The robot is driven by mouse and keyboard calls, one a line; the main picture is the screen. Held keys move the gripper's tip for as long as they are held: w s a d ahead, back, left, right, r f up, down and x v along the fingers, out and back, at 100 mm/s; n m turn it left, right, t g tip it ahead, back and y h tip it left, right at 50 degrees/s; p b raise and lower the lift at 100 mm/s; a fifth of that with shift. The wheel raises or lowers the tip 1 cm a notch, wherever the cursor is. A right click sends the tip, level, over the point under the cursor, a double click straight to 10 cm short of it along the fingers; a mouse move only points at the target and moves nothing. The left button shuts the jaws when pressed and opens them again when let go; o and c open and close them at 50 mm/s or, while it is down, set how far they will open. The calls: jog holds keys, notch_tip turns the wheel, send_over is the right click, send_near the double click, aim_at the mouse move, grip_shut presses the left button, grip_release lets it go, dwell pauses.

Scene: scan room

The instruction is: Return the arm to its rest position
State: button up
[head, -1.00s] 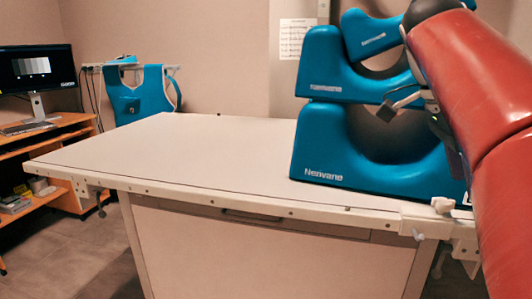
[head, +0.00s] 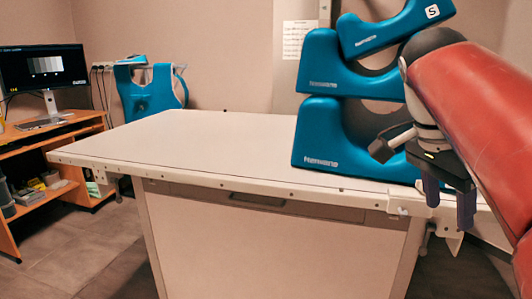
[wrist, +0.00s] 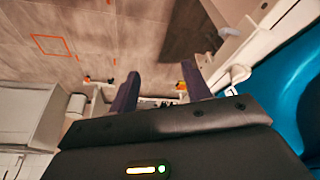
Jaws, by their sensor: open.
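My red arm (head: 470,95) comes in from the right side of the head view and reaches toward the right end of the table. My gripper (head: 449,200) hangs at its end with two dark fingers pointing down. It is in front of the table's right front edge and the blue stack. In the wrist view, the fingers of my gripper (wrist: 160,88) stand apart with nothing between them.
A white table (head: 190,145) fills the middle and is clear on its left. Blue curved supports (head: 325,145) are stacked on its right, partly behind my arm. A wooden desk (head: 60,140) with a monitor (head: 40,68) stands left. A blue apron-like item (head: 145,92) hangs behind.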

jog(key=s+a+f+n+t+y, duration=0.2)
jog(key=a+f+n, duration=0.3)
jog(key=f+n, duration=0.3)
jog(key=s+a+f+n+t+y, duration=0.2)
jog(key=s+a+f+n, duration=0.3)
jog(key=f, duration=0.9)
jog(key=a+n+t, duration=0.1)
jog(key=n, duration=0.2)
jog(key=shift+f, duration=0.35)
